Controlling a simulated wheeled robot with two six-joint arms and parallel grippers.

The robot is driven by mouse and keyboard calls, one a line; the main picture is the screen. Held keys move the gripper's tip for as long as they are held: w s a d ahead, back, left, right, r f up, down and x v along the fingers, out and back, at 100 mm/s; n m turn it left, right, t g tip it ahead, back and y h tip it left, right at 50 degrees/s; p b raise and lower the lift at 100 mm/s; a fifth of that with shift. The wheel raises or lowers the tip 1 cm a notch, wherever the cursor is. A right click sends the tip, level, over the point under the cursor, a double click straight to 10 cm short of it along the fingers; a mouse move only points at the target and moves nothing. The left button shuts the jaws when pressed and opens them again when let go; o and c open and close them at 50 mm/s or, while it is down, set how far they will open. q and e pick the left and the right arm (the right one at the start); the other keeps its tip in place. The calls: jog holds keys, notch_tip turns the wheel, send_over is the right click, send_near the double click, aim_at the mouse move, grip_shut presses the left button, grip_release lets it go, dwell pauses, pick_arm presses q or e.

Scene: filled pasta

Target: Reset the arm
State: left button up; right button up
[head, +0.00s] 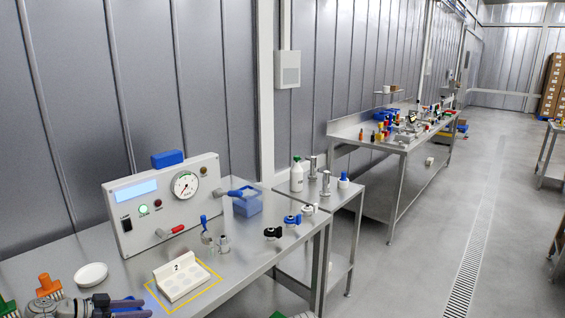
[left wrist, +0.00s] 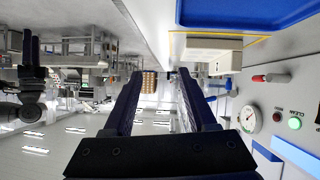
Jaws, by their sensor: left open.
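My left gripper (head: 130,305) is at the bottom left of the head view, low over the front of the steel bench (head: 70,262). Its dark blue fingers point right, near a blue tray partly hidden behind them. In the left wrist view the same gripper (left wrist: 158,75) has its two fingers spread, with nothing between them. A dark arm part with a finger-like end (left wrist: 30,75) at the left of that view looks like my right gripper; its jaws cannot be made out.
A white dish (head: 91,274), an orange brush (head: 48,287) and several small valves are on the bench. Another bench (head: 375,143) stands farther back.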

pick_arm(q)
jog(key=s+d+f+n+g+y+p, duration=0.1)
jog(key=s+d+f+g, duration=0.2)
jog(key=d, duration=0.8)
jog(key=d+f+n+g+y+p, duration=0.1)
jog(key=d+f+g+y, duration=0.2)
jog(key=d, duration=0.7)
jog(key=s+d+f+n+g+y+p, duration=0.1)
jog(key=s+d+n+g+y+p, duration=0.1)
jog(key=s+d+y, duration=0.4)
jog(key=shift+s+d+g, duration=0.3)
jog(key=shift+s+d, duration=1.65)
jog(key=shift+d, duration=1.2)
jog(key=shift+o, duration=0.4)
